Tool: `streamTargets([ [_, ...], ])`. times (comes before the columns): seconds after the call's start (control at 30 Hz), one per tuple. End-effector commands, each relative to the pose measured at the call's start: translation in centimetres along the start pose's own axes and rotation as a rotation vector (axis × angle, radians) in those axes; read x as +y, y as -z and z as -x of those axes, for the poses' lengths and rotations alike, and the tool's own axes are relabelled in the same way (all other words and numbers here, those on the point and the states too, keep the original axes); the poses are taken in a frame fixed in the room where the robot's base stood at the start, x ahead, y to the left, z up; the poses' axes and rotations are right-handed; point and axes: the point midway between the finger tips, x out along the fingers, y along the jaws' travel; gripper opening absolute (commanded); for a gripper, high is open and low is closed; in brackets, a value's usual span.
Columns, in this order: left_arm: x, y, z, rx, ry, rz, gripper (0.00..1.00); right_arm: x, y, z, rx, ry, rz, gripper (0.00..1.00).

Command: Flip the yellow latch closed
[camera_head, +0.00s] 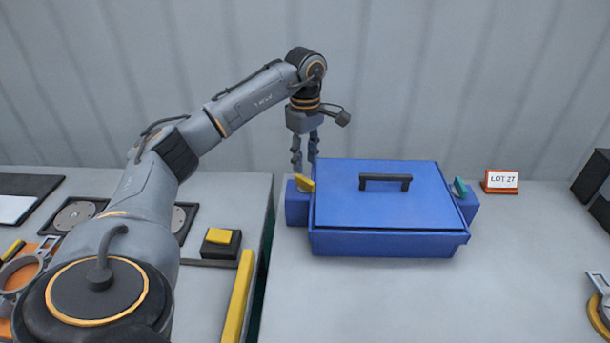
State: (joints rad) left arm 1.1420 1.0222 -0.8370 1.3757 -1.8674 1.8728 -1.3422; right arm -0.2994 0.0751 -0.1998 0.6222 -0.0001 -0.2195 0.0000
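A blue box with a closed lid (385,205) and a black handle (385,181) stands on the grey table. The yellow latch (305,184) sits on a blue block (297,207) at the box's left side and sticks up at a tilt. A teal latch (460,187) sits on a similar block at the right side. My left gripper (305,163) points down just above and behind the yellow latch. Its two fingers are apart with nothing between them. Whether a fingertip touches the latch cannot be told. My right gripper is not in view.
A sign reading LOT 27 (501,181) stands right of the box. Dark boxes (594,180) and a round grey and yellow part (600,308) are at the right edge. The left table holds a yellow-topped black block (221,240) and a yellow bar (238,300). The table before the box is clear.

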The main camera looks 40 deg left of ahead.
Motion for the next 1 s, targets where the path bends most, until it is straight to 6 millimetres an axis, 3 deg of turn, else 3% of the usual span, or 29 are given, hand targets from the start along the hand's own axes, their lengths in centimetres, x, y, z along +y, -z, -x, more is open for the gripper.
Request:
streamTargets([
  [0.1,-0.1,0.1,-2.3,0.001,0.004,0.001,0.36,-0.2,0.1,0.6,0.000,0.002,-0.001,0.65],
  [0.3,-0.1,0.0,-5.0,0.000,0.002,0.000,0.36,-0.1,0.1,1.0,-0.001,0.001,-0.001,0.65],
  [0.7,0.0,0.1,-5.9,0.001,-0.001,0.001,0.36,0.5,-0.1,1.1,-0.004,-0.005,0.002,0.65],
  [0.73,0.0,0.1,-5.9,0.001,-0.001,0.001,0.34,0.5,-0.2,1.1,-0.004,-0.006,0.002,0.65],
  [0.9,0.0,0.1,-5.9,0.001,-0.001,0.001,0.00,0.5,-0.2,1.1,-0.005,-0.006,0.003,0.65],
  [1.0,0.0,0.1,-5.9,0.001,-0.001,0.001,0.00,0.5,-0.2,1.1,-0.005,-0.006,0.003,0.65],
])
